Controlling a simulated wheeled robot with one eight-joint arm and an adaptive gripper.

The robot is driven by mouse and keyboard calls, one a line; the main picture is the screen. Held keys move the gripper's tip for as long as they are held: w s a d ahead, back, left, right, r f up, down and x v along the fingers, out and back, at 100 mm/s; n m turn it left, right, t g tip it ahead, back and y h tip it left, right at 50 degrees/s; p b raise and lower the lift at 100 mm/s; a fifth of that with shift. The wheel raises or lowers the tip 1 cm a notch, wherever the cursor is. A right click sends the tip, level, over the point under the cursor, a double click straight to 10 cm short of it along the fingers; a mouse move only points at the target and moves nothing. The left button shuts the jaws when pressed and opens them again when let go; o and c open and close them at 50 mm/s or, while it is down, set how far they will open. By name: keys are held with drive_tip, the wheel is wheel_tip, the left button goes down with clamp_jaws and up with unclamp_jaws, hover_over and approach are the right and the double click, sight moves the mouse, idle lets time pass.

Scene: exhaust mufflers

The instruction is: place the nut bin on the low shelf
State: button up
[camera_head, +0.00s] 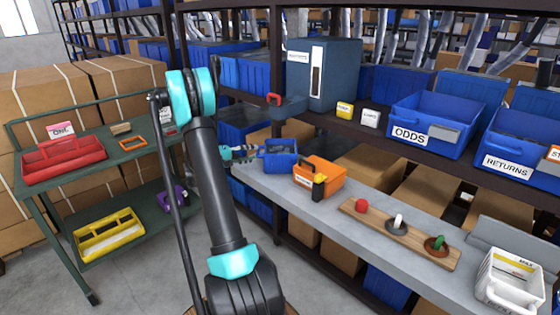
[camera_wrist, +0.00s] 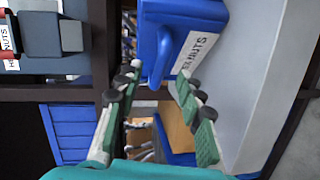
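The blue nut bin (camera_head: 281,154) stands on the grey ledge near its left end. In the wrist view the bin (camera_wrist: 160,35) shows at the top with a white label reading NUTS. My gripper (camera_head: 250,153) is at the bin's left side in the head view. In the wrist view its green-padded fingers (camera_wrist: 158,82) are spread, with the bin's blue front part just beyond or between the tips; contact cannot be told. The green cart's lower shelf (camera_head: 150,213) holds a yellow tray (camera_head: 108,236) and a purple item (camera_head: 174,196).
An orange bin (camera_head: 318,176) stands close right of the nut bin. A wooden board (camera_head: 400,232) with pegs and a white basket (camera_head: 509,280) lie further along. A grey-blue cabinet (camera_head: 325,72) stands above. A red tray (camera_head: 65,158) is on the cart's top.

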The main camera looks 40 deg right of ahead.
drive_tip(key=shift+x, duration=1)
drive_tip(key=shift+c, duration=0.6)
clamp_jaws()
